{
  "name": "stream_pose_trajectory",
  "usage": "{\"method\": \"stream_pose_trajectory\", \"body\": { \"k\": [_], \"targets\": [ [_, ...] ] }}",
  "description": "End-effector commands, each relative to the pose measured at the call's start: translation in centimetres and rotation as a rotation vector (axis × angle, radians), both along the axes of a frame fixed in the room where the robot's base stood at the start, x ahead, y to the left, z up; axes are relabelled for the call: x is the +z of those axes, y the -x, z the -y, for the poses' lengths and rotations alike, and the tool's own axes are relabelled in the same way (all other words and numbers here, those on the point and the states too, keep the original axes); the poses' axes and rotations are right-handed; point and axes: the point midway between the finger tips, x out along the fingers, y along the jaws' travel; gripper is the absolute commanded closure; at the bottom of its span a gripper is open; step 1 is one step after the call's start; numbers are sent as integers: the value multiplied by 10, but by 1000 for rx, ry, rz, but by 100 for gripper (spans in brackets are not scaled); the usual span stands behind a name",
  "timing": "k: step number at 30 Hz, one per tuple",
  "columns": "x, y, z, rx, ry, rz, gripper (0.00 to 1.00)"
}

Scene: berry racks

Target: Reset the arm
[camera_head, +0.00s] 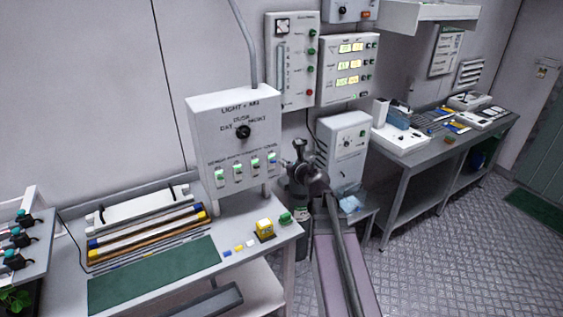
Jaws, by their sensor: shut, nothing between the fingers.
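My arm (343,250) rises from the bottom edge, right of centre, and runs up to dark wrist joints. My gripper (299,148) is at the far end of the arm, small and dark, in front of the gap between the white control box and the grey cabinet. It is shut and holds nothing. Its fingers are hard to make out at this size.
A white control box (236,112) with a knob and switches stands on the left bench (205,293), close left of my gripper. A grey cabinet (346,134) is close right. A metal table (397,165) with trays stands further right. Patterned floor (440,255) is open at right.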

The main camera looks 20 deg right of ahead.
Motion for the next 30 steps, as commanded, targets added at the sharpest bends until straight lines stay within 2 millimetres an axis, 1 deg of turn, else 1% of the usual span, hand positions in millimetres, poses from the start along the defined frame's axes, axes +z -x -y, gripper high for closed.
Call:
{"method": "stream_pose_trajectory", "body": {
  "k": [4,22,26,30],
  "targets": [
    [3,2,-1,2,0,0,100],
    [2,2,-5,15,18,-3,100],
    [-3,5,-16,64,96,-15,100],
    [-14,13,-37,172,262,-37,100]
  ]
}}
